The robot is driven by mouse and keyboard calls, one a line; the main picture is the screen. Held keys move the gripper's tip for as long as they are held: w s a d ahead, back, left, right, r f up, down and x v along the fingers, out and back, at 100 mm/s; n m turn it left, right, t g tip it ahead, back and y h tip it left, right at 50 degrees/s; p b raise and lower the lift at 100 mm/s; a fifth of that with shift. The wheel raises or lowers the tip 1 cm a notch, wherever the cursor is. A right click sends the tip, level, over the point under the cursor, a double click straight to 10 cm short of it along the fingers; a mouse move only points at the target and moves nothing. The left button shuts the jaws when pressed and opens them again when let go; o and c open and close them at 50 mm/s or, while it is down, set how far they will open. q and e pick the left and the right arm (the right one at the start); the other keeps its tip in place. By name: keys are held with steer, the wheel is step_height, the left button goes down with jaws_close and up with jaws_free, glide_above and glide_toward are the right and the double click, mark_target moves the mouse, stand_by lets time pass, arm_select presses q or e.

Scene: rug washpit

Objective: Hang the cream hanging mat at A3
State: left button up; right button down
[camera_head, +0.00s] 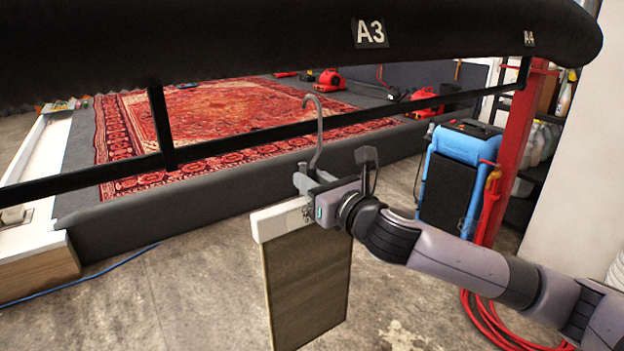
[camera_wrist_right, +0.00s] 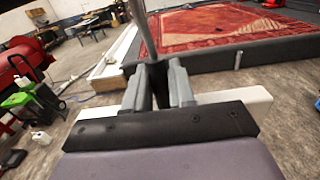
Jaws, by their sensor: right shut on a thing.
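The cream hanging mat (camera_head: 308,285) hangs below a white bar with a grey hook (camera_head: 319,130) rising above it. My right gripper (camera_head: 305,182) is shut on the hanger just under the hook. The hook's tip is below the dark padded rail and apart from it in the picture. The A3 label (camera_head: 369,33) is on that rail, up and right of the hook. In the right wrist view the hook's stem (camera_wrist_right: 143,30) rises between the fingers, and the white bar (camera_wrist_right: 240,98) shows behind the gripper. My left gripper is not in view.
The black padded rail (camera_head: 200,45) crosses the top, with an A4 label (camera_head: 529,38) further right. A thinner black bar (camera_head: 240,142) runs below it to a red post (camera_head: 515,150). A blue machine (camera_head: 458,180) stands at right. A red rug (camera_head: 230,110) lies behind.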

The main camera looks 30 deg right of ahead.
steer(key=shift+f+b, duration=0.8)
steer(key=shift+f, duration=0.65)
steer(key=c, duration=0.9)
jaws_free()
steer(key=shift+o, duration=0.2)
steer(key=shift+f, duration=0.15)
steer(key=s+b, duration=0.1)
steer(key=s, duration=0.6)
steer(key=shift+d, duration=0.3)
steer(key=shift+s, duration=0.1)
